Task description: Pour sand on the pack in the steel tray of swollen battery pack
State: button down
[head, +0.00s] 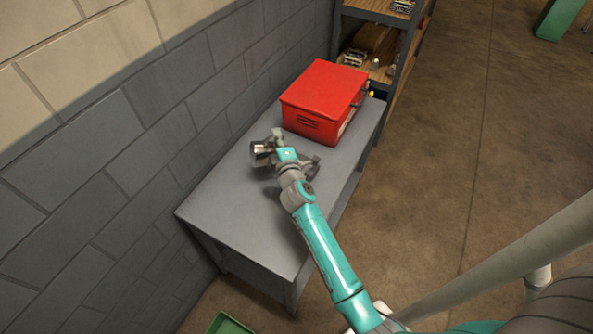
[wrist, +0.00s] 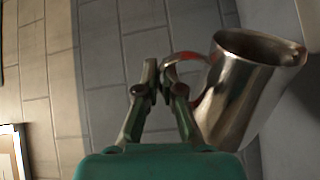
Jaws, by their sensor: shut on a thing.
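My gripper (head: 276,142) is over the grey bench and shut on a shiny metal jug (head: 262,152). In the wrist view the jug (wrist: 235,92) is to the right of the gripper (wrist: 160,78), whose fingers close at its handle (wrist: 184,57). The jug is slightly tilted in that view. Its mouth looks dark, and I cannot tell how much sand is inside. The steel tray and the swollen battery pack cannot be made out in either view.
A red box (head: 322,98) stands at the far end of the grey bench (head: 245,215), close to my gripper. A block wall (head: 130,130) runs along the left. Shelves (head: 385,45) stand behind. A green container (head: 230,323) is on the floor. Open floor (head: 450,150) lies right.

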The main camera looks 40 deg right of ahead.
jog(key=shift+d+r+p, duration=0.15)
jog(key=shift+d+p, duration=0.1)
jog(key=shift+p, duration=0.3)
jog(key=shift+s+d+r+m, duration=0.15)
jog(key=shift+s+d+m, duration=0.15)
jog(key=shift+d+m, duration=0.25)
dwell(1.9)
jog(key=shift+a, duration=0.1)
